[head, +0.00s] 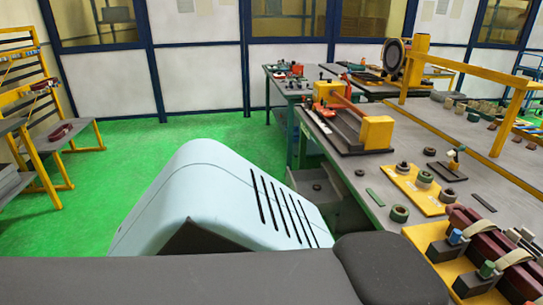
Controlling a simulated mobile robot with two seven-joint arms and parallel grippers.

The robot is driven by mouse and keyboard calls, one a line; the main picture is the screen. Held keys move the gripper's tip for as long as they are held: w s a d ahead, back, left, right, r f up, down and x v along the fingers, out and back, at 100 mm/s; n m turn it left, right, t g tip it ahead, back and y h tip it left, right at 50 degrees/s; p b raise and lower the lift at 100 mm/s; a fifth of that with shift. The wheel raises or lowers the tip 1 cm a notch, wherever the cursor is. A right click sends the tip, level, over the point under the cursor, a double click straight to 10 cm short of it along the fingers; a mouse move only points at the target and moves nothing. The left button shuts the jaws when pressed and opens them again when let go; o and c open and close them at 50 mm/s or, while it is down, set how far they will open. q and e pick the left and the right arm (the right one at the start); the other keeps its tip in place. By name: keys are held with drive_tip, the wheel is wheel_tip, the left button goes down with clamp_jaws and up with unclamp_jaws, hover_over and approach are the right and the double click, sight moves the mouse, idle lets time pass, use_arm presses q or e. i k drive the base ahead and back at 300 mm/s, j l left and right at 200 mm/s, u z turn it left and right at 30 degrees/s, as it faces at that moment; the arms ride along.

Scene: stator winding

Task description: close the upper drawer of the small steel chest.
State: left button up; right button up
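A grey metal box-like piece (318,190) with a small dark spot on it shows low beside the workbench's near left end. It may be part of the small steel chest, perhaps an opened drawer, but I cannot tell for sure. Most of it is hidden behind the pale blue slotted housing and the bench edge. No upper drawer can be made out clearly. Neither my left nor my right gripper is in view.
A long workbench (440,170) on the right carries tooling, coils and a yellow frame (470,75). Another bench (293,87) stands behind. A yellow rack (50,110) stands at the left. The green floor (150,150) between is clear. A dark padded form fills the bottom.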

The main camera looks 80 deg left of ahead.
sight(327, 201)
drive_tip(key=u, duration=2.45)
drive_tip(key=i+j+z, duration=0.15)
drive_tip(key=z, duration=0.3)
drive_tip(key=i+j+z, duration=0.55)
drive_tip(key=j, duration=0.2)
drive_tip(key=i+j+z, duration=0.15)
drive_tip(key=j, duration=0.25)
drive_tip(key=i+j, duration=0.2)
drive_tip(key=j, duration=0.2)
drive_tip(key=i+j, duration=0.45)
drive_tip(key=j, duration=0.3)
drive_tip(key=i+j, duration=0.2)
drive_tip(key=j, duration=0.2)
drive_tip(key=i+j+z, duration=0.1)
drive_tip(key=i+j, duration=0.15)
drive_tip(key=j, duration=0.15)
